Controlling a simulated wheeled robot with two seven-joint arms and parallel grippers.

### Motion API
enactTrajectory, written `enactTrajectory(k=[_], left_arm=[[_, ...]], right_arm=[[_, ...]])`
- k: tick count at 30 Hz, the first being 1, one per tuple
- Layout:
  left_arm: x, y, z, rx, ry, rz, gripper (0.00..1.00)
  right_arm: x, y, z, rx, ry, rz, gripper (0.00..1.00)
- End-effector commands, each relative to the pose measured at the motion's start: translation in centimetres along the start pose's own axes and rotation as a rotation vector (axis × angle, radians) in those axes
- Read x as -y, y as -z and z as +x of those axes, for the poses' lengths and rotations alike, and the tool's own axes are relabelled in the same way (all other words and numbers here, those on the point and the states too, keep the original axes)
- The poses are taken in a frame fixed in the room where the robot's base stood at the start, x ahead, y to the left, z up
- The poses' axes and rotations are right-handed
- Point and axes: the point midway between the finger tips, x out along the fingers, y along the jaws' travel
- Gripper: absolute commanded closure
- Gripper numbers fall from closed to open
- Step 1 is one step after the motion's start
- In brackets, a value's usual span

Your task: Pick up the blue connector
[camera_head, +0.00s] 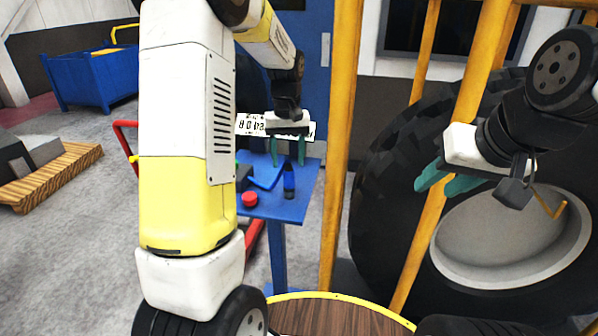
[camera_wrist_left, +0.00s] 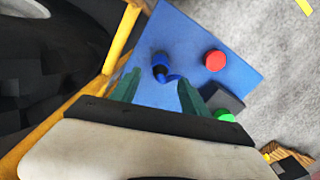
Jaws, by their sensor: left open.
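The blue connector (camera_head: 289,182) is a small dark blue cylinder with a black part, standing on a blue table (camera_head: 290,212). In the left wrist view the connector (camera_wrist_left: 160,68) shows just beyond the fingertips, a little left of the middle between them. My left gripper (camera_head: 288,160) is open, its teal fingers pointing down above the connector, with nothing between them. It also shows in the left wrist view (camera_wrist_left: 158,92). My right gripper (camera_head: 437,188) is held far to the right, away from the table; I cannot tell how far its teal fingers are apart.
A red round piece (camera_head: 249,199) lies on the table near the connector. A green piece (camera_wrist_left: 225,115) and a dark block (camera_wrist_left: 222,98) are close to one finger. A yellow post (camera_head: 340,150) stands right beside the table. A large black tyre (camera_head: 385,200) is further right.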

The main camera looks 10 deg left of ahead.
Motion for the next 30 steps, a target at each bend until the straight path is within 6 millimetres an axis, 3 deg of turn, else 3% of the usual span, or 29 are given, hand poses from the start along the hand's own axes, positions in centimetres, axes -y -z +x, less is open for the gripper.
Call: enactTrajectory(k=[16,26,30], left_arm=[[-0.1,-0.6,7.0,0.005,0.002,0.0,0.47],[-0.1,-0.6,7.7,0.002,0.001,0.0,0.47],[-0.1,-0.6,7.7,0.002,0.001,0.0,0.74]], right_arm=[[0.0,0.0,0.0,0.0,0.0,0.0,0.62],[0.0,0.0,0.0,0.0,0.0,0.0,0.62],[0.0,0.0,0.0,0.0,0.0,0.0,0.62]])
